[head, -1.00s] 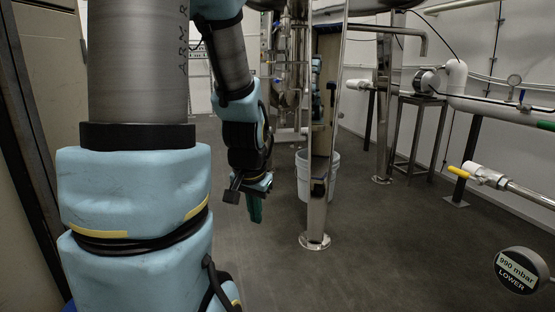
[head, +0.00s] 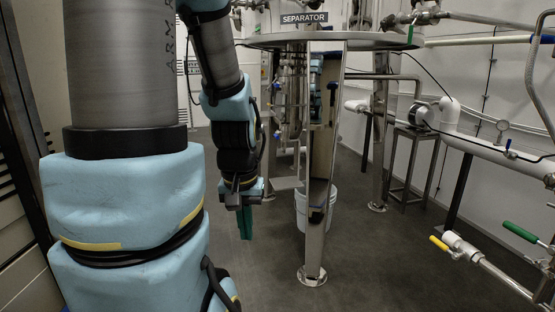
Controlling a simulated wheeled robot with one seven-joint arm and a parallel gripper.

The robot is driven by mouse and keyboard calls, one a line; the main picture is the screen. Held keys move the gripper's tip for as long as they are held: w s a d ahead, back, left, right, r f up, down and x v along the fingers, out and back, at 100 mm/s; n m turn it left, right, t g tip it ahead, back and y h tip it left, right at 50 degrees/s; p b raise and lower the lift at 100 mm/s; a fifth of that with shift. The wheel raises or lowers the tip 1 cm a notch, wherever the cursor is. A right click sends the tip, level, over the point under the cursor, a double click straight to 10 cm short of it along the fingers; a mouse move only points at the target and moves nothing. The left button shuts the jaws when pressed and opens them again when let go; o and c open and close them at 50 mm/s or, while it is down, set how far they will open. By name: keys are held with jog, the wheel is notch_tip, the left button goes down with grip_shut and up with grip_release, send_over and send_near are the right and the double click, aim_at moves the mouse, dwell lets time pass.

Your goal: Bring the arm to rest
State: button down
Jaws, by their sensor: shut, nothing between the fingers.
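My arm stands at the left of the head view, its forearm hanging down from the top. My gripper (head: 245,222) points downward at the end of it, with green fingers close together and nothing seen between them. It hangs in open air above the dark floor, left of the shiny separator leg. Part of my upper arm is cut off by the top edge of the picture.
A steel table marked SEPARATOR (head: 304,19) stands ahead on polished legs (head: 316,240). A white bucket (head: 302,212) stands behind the near leg. Pipes with a yellow-handled valve (head: 440,244) and a green-handled valve (head: 520,232) run along the right.

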notch_tip(320, 180, up, 15)
jog(key=p, duration=1.2)
jog(key=shift+f, duration=0.2)
